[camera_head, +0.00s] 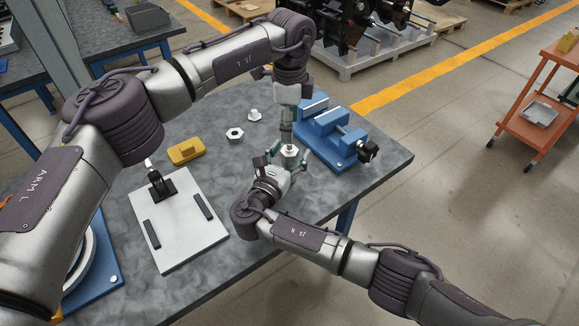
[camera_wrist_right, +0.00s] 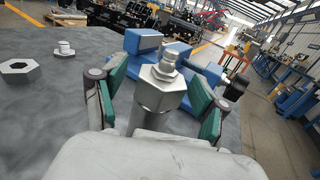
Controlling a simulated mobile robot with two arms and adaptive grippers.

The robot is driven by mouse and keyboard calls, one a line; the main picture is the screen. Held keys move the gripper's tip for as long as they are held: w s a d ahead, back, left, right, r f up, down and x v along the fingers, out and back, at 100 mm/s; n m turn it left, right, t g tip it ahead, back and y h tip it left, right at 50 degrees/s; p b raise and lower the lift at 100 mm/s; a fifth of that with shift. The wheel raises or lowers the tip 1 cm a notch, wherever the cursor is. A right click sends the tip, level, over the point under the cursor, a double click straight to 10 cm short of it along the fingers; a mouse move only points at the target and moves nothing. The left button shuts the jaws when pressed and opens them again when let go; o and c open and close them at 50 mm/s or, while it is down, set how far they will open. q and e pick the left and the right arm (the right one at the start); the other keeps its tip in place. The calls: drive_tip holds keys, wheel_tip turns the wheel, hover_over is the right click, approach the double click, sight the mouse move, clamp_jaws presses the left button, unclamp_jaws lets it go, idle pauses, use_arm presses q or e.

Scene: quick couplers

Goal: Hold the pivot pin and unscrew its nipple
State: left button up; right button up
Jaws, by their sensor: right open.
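The pivot pin (camera_wrist_right: 158,97) is metallic, with a hexagonal head. Its stepped nipple (camera_wrist_right: 167,62) sits on top in the right wrist view. My right gripper (camera_wrist_right: 157,100) is open, its green pads on either side of the hex head, with gaps visible. In the head view my right gripper (camera_head: 289,157) is around the pin's hex head (camera_head: 290,150) from the front. My left gripper (camera_head: 288,96) points down above the pin in the head view; its fingers are too small and merged to read. The lower pin shaft is hidden by my right gripper's body.
A blue vise (camera_head: 332,133) stands behind and right of the pin. A loose hex nut (camera_head: 235,135), a small plug (camera_head: 254,115) and a yellow block (camera_head: 186,151) lie to the left. A pale plate (camera_head: 184,238) with black fittings lies at front left.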

drive_tip(key=shift+w, duration=0.1)
clamp_jaws()
idle(0.4)
